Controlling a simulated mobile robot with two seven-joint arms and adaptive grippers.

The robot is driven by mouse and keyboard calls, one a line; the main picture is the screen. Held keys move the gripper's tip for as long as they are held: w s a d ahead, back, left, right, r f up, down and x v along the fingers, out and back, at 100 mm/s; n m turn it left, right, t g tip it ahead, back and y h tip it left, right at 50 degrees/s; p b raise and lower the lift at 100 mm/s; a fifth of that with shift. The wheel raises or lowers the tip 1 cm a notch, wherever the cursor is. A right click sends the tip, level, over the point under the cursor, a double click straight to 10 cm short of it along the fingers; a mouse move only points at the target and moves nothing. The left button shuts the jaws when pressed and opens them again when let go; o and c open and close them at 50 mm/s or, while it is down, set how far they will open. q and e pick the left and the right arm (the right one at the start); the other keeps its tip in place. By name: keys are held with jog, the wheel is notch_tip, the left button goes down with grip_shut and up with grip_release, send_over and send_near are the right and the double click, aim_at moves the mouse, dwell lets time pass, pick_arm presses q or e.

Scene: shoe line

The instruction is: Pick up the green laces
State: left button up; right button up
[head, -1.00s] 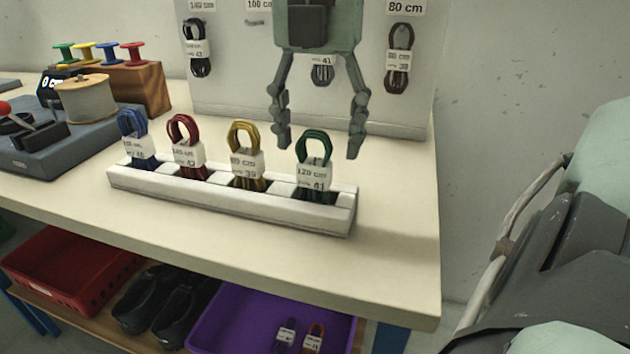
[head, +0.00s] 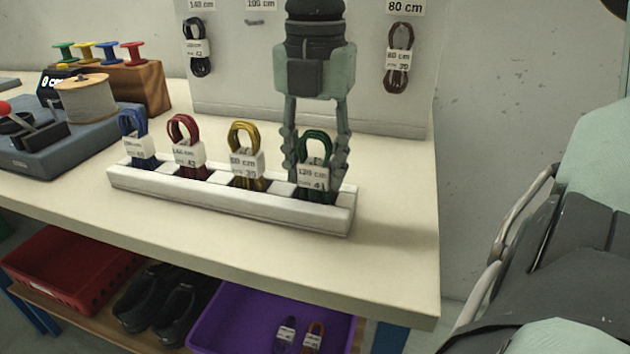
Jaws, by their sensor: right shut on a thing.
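The green laces (head: 316,145) stand as a looped bundle with a white label reading 120 cm and 41, in the right-hand slot of the white rack (head: 250,208). My right gripper (head: 314,177) reaches down from above, just behind the bundle. Its two fingers are closed in on the bundle's left and right sides. The fingertips are partly hidden behind the label. The bundle is upright and its lower end is still in the slot. My left gripper is not in view.
Yellow (head: 244,140), red (head: 184,130) and blue laces (head: 132,124) fill the other slots to the left. A spool device (head: 60,140) is at left. The table (head: 400,240) is clear right of the rack.

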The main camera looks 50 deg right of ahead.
aim_at(311, 157)
jog(key=shift+r, duration=0.55)
jog(key=r, duration=0.2)
jog(key=w+r, duration=0.1)
jog(key=shift+d+r, duration=0.15)
jog(key=shift+r, duration=0.2)
jog(key=w+d+r, duration=0.2)
jog(key=w+r, duration=0.4)
jog(key=w, duration=0.4)
jog(key=shift+w, duration=0.25)
jog(key=shift+s+d+r, duration=0.1)
jog(key=shift+d, duration=0.1)
